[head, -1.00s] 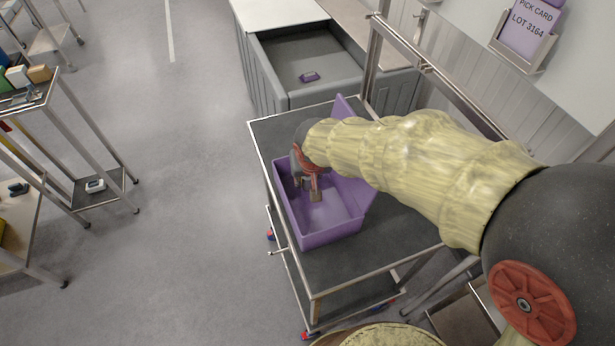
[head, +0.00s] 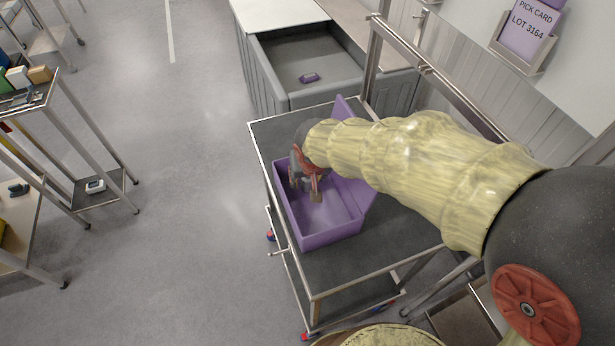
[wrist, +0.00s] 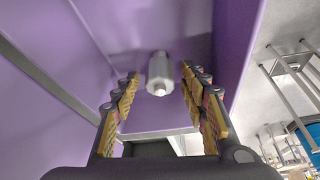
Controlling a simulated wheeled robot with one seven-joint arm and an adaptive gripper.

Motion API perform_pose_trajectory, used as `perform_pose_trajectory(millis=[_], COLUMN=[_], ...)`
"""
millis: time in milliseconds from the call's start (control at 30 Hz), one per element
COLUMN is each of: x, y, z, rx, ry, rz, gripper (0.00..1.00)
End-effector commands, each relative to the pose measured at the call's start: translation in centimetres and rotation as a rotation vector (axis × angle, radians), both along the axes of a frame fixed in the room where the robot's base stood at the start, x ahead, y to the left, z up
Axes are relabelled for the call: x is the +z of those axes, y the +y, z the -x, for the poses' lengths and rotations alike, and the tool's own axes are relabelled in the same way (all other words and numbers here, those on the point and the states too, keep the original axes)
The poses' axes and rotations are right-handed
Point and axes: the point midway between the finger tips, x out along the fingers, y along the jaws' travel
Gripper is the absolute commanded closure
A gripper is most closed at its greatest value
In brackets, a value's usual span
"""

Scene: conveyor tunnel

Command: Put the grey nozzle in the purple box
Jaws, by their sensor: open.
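The purple box (head: 336,238) stands on the dark top of a wheeled cart, with its open side up and a raised purple flap at the back. My gripper (head: 306,188) reaches down into the box. In the wrist view, my gripper (wrist: 160,82) is open, its yellow-padded fingers apart. The grey nozzle (wrist: 159,75), a short light cylinder with a narrower end, is between the fingers with a gap on each side, against the purple inside of the box. I cannot tell whether it touches the box floor. The head view does not show the nozzle clearly.
The cart (head: 385,247) has a metal rim and uprights at its right. Behind it is a grey bin (head: 300,47) holding a small purple item (head: 309,77). Shelving with small objects stands at the far left. The floor (head: 190,190) between is clear.

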Motion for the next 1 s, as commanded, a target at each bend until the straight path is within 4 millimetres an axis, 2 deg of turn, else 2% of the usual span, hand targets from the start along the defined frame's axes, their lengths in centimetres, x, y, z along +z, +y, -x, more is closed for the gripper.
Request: perform_pose_trajectory(millis=[300, 500, 700, 1000], x=[6.2, 9.3, 10.7, 10.9], y=[-0.5, -0.9, -1.1, -1.1], z=[2.2, 3.6, 4.2, 4.3], rx=[0.001, 0.001, 0.000, 0.000], ry=[-0.004, -0.004, -0.002, -0.001], rz=[-0.003, -0.002, -0.001, 0.000], gripper=[0.56, 0.56, 0.56, 0.56])
